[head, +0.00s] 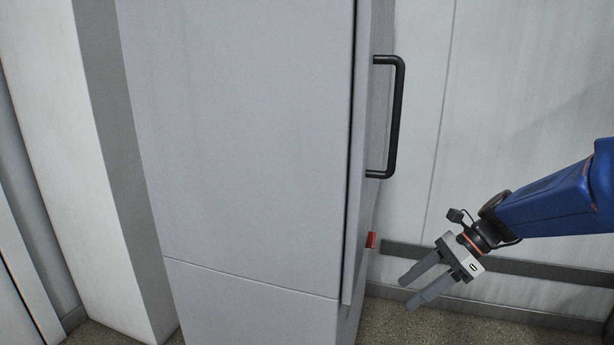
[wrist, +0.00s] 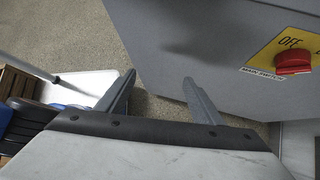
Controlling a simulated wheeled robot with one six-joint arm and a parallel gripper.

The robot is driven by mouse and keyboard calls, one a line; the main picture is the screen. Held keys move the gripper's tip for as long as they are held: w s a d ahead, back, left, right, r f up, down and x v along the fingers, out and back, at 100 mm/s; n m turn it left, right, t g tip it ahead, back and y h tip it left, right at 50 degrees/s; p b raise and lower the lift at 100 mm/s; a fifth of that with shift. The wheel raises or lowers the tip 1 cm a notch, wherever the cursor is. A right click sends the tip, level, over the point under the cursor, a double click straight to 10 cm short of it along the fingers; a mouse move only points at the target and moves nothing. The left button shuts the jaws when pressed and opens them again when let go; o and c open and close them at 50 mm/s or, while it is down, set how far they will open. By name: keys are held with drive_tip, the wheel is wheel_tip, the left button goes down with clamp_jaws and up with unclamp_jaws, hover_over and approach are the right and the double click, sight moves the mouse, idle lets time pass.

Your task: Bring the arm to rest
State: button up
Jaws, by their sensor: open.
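My gripper (head: 418,286) is open and empty at the lower right of the head view, to the right of a tall grey cabinet (head: 250,130) and apart from it. My blue arm reaches in from the right edge. In the wrist view my gripper (wrist: 165,90) shows two spread grey fingers with nothing between them. The grey cabinet side (wrist: 210,45) is close by, beyond the right finger.
The cabinet has a black handle (head: 397,118) on its narrow side and a red switch, labelled main switch (wrist: 292,62), on a yellow plate marked OFF. A pale wall (head: 520,90) stands behind. Speckled floor (wrist: 60,35) shows below.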

drive_tip(key=s+d+n+t+h, duration=0.2)
drive_tip(key=s+n+h, duration=0.2)
drive_tip(key=s+n, duration=0.5)
drive_tip(key=s+d+n+t+h, duration=0.2)
drive_tip(key=s+n+h, duration=0.2)
drive_tip(key=s+n, duration=0.4)
drive_tip(key=shift+s+d+n+t+h, duration=0.2)
drive_tip(key=shift+s+n+t+h, duration=0.2)
drive_tip(key=shift+n, duration=1.3)
drive_tip(key=shift+f, duration=0.1)
